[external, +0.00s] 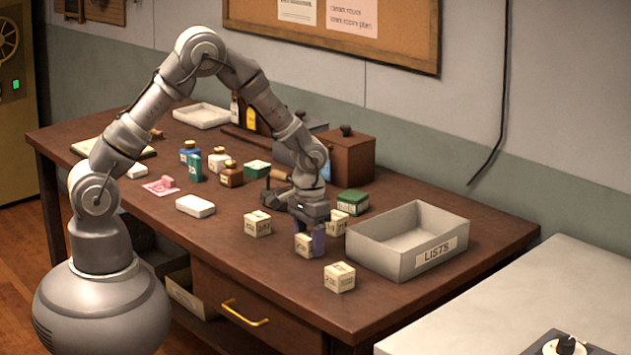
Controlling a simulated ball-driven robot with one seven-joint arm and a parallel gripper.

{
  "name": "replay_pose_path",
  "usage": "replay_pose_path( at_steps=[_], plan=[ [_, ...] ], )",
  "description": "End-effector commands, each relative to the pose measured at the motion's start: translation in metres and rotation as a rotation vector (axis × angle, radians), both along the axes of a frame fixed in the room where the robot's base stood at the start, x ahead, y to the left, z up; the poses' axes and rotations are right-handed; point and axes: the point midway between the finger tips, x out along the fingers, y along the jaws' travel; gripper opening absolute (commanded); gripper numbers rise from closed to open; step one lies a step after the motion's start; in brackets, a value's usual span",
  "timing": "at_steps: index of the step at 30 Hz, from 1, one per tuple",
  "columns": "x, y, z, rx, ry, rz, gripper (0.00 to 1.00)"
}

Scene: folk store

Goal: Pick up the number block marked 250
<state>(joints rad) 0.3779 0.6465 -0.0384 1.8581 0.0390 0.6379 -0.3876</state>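Several cream number blocks stand on the brown desk (190,229). Their markings are too small to read, so I cannot tell which is 250. My gripper (310,240) points down at one block (304,246), low at the desk top. A dark finger shows at this block's right side; the other finger is mostly hidden. I cannot tell whether the fingers are closed on it. Another block (258,224) stands to the left, one (340,277) stands nearer the front edge, and one (337,223) is just right of the gripper, partly hidden.
A grey open tray labelled LISTS (434,258) stands close on the right. A green-topped box (352,202) is behind the gripper. Ink bottles (231,174), a white box (195,206) and a brown box (346,153) stand farther back. The desk's front left is clear.

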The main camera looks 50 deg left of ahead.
Motion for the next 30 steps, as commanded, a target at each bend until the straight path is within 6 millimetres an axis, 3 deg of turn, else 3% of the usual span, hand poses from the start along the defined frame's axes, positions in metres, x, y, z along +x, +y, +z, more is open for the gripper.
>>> replay_pose_path(
  at_steps=[11, 20, 26, 30],
  plan=[
    [0.0, 0.0, 0.004, 0.0, -0.001, 0.0, 0.24],
    [0.0, 0.0, 0.039, -0.001, -0.002, 0.0, 0.24],
    [-0.038, 0.015, 0.042, 0.001, 0.002, 0.0, 0.24],
    [-0.076, 0.031, 0.046, 0.001, 0.003, 0.0, 0.24]
  ],
)
